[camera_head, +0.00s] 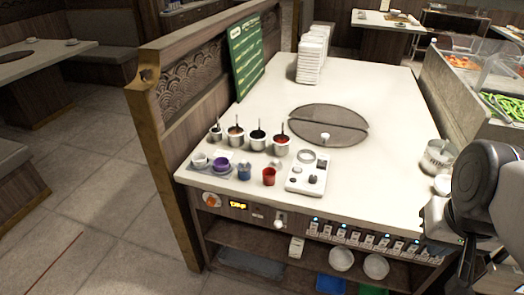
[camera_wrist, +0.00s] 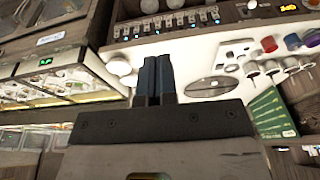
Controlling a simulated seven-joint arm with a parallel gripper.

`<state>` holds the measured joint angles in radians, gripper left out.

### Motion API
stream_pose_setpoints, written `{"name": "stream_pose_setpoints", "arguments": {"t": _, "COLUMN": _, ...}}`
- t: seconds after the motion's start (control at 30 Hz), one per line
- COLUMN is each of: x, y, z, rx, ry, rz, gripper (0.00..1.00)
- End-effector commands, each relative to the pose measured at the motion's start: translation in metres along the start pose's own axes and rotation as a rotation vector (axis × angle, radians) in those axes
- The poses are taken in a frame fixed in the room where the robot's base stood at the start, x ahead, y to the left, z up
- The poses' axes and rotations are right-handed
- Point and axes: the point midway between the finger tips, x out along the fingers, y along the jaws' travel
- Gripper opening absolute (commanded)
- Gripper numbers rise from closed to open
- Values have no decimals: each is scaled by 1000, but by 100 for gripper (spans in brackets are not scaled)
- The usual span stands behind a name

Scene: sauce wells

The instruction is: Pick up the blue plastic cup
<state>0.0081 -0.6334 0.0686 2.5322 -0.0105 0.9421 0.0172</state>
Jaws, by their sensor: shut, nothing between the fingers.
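The small blue plastic cup (camera_head: 244,172) stands near the front left edge of the white counter (camera_head: 385,100). A red cup (camera_head: 269,176) is just right of it and a purple bowl (camera_head: 221,164) just left. In the wrist view, which is turned around, the blue cup (camera_wrist: 292,42) is at the upper right beside the red cup (camera_wrist: 269,44). My gripper (camera_wrist: 157,60) is shut and empty, with its dark fingers side by side, well away from the blue cup. My arm shows at the right edge of the head view; the fingertips cannot be made out there.
Several sauce pots with ladles (camera_head: 258,140) stand behind the cups. A white tray (camera_head: 306,172) with small items is right of the red cup. A round grill plate (camera_head: 330,125), stacked white dishes (camera_head: 312,55) and a green menu board (camera_head: 246,58) are farther back.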

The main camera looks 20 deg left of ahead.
Motion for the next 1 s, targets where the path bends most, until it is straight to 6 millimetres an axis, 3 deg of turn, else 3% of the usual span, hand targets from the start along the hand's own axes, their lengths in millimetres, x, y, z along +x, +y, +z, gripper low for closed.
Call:
{"name": "stream_pose_setpoints", "arguments": {"t": 0.33, "x": 0, "y": 0, "z": 0, "rx": 0, "ry": 0, "rz": 0, "gripper": 0}}
{"name": "stream_pose_setpoints", "arguments": {"t": 0.9, "x": 0, "y": 0, "z": 0, "rx": 0, "ry": 0, "rz": 0, "gripper": 87}}
{"name": "stream_pose_setpoints", "arguments": {"t": 1.0, "x": 0, "y": 0, "z": 0, "rx": 0, "ry": 0, "rz": 0, "gripper": 92}}
